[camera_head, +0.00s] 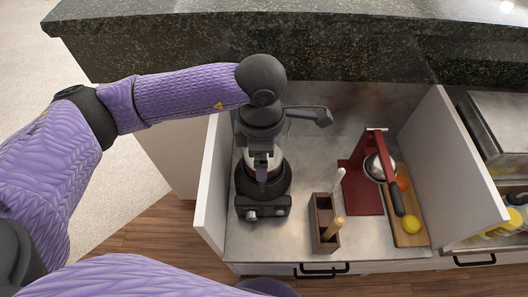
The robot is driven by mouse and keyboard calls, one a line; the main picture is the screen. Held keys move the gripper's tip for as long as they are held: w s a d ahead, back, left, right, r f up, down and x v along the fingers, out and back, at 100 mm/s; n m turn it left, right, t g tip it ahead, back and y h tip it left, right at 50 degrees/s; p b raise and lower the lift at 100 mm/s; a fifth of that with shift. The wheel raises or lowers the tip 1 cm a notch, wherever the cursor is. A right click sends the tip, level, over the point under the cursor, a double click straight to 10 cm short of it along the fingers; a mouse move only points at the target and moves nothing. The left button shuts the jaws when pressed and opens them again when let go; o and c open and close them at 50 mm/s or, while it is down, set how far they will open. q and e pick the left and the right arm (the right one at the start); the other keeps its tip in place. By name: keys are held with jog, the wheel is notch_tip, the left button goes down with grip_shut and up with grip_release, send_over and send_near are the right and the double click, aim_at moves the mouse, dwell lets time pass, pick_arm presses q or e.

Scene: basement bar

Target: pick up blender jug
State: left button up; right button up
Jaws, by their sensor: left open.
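The blender stands at the left of the open-topped bay, its dark base (263,207) with knobs facing the front. Its jug (262,171) sits upright on the base, and only a little of its clear lower part shows. My left arm reaches in from the left. My left gripper (263,152) is open and points down right over the jug; it hides the jug's upper part. The fingertips are hard to make out, and I cannot tell whether they touch the jug. My right gripper is not in view.
White side walls (453,160) bound the bay. A dark stone counter (300,40) runs behind.

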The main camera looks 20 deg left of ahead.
pick_arm(q)
notch_tip(320, 180, down, 5)
jog(key=shift+r+b, duration=0.1)
jog(key=shift+b, duration=0.45)
jog(key=shift+w+r, duration=0.1)
grip_shut()
